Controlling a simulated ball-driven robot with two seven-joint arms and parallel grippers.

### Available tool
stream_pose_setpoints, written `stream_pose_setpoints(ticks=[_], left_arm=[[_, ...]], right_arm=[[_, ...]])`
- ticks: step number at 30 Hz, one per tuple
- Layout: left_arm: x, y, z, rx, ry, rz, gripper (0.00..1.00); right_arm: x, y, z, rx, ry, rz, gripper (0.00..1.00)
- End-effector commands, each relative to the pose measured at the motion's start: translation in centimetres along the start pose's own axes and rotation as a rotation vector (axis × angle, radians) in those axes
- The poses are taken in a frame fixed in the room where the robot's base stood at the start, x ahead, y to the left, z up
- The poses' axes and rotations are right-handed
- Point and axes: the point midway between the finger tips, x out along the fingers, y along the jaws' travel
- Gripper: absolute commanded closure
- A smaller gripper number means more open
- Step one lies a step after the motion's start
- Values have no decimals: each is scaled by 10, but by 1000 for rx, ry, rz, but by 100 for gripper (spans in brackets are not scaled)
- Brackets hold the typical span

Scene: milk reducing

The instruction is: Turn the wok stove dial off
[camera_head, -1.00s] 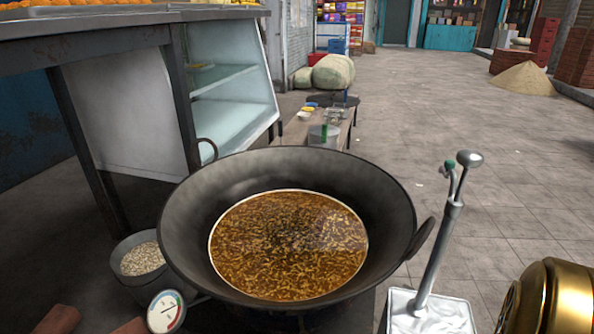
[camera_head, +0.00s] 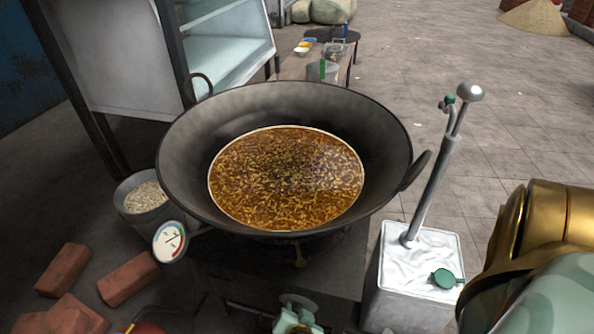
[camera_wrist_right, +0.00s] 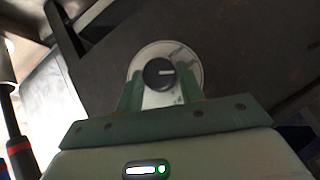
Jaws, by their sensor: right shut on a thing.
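The stove dial (camera_wrist_right: 158,74) is a black round knob with a white mark, set on a pale disc, in the right wrist view. My right gripper (camera_wrist_right: 160,88) has one green finger on each side and is shut on it. In the head view my right gripper (camera_head: 297,318) is at the bottom edge, below the wok, with a pale disc (camera_head: 299,302) at its tips. The knob itself is hard to make out there. The black wok (camera_head: 190,190) holds brown bubbling liquid (camera_head: 285,180). My left gripper is not in view.
A round gauge (camera_head: 170,241) hangs at the wok's left. A metal canister (camera_head: 400,290) with a pump lever (camera_head: 445,160) stands to the right. Bricks (camera_head: 128,277) and a bucket (camera_head: 143,196) lie left. Tiled floor (camera_head: 510,120) is open at the upper right.

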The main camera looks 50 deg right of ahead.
Motion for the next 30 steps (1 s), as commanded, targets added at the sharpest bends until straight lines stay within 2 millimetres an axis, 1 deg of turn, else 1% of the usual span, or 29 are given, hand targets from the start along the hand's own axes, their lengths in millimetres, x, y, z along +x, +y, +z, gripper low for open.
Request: stream_pose_setpoints(ticks=[1,3,13,21,30], left_arm=[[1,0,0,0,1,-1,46],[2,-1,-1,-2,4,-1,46],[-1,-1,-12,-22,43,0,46],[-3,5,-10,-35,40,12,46],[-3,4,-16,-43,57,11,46]], right_arm=[[0,6,2,26,-7,-22,85],[0,7,2,72,-11,-68,85],[1,11,3,289,-33,-288,85],[2,13,5,464,-50,-465,85],[4,14,6,624,-64,-619,85]])
